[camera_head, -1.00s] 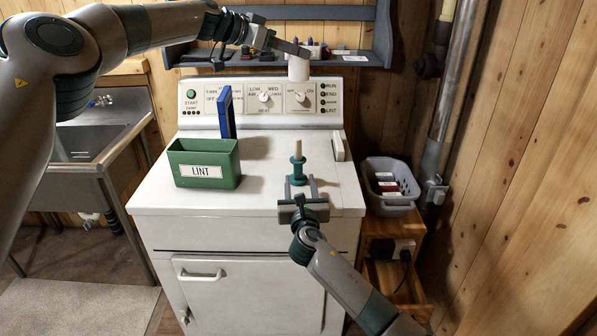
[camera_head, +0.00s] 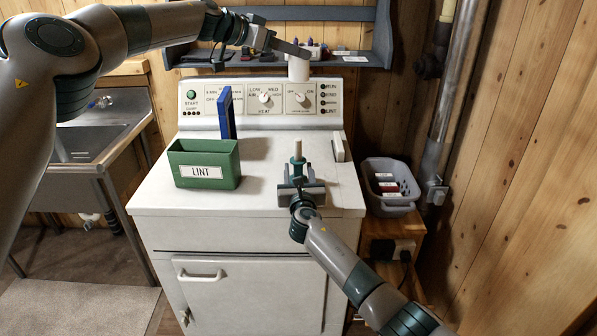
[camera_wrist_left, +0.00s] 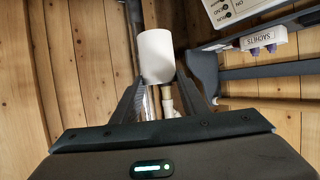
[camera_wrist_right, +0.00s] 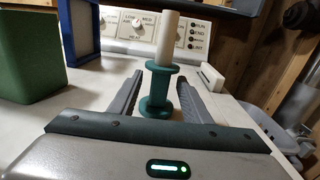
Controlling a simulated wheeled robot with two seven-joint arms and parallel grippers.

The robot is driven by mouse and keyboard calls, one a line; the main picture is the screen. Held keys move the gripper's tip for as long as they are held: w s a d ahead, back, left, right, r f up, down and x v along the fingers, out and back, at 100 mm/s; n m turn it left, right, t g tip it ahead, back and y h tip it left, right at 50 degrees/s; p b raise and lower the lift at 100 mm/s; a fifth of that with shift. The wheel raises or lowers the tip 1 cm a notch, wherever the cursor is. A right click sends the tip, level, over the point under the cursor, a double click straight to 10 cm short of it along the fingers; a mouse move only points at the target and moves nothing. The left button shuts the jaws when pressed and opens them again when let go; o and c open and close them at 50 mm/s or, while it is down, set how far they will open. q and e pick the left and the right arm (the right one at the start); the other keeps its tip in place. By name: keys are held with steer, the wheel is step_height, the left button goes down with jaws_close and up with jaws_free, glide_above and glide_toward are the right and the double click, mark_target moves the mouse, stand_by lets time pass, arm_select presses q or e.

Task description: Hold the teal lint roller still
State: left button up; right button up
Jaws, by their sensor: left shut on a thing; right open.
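The teal lint roller (camera_head: 298,167) stands upright on the white dryer top (camera_head: 262,170), with a pale peg rising from its upper flange. It also shows in the right wrist view (camera_wrist_right: 159,88). My right gripper (camera_head: 299,176) is open, with one finger on each side of the roller's lower part; in the right wrist view there are gaps between fingers and roller. My left gripper (camera_head: 301,52) is shut on a white cylinder (camera_head: 299,69) held high in front of the back shelf. The cylinder also shows between the fingertips in the left wrist view (camera_wrist_left: 156,56).
A green LINT box (camera_head: 204,165) stands left of the roller, with a blue upright panel (camera_head: 227,112) behind it. The control panel (camera_head: 262,101) rises at the back. A grey basket (camera_head: 389,186) sits right of the dryer. A grey shelf (camera_head: 345,57) hangs behind.

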jaws_close()
arm_select(q)
step_height(320, 180, down, 13)
steer(key=n+t+y, duration=0.2)
steer(key=shift+s+n, duration=0.25)
steer(key=shift+n, duration=0.15)
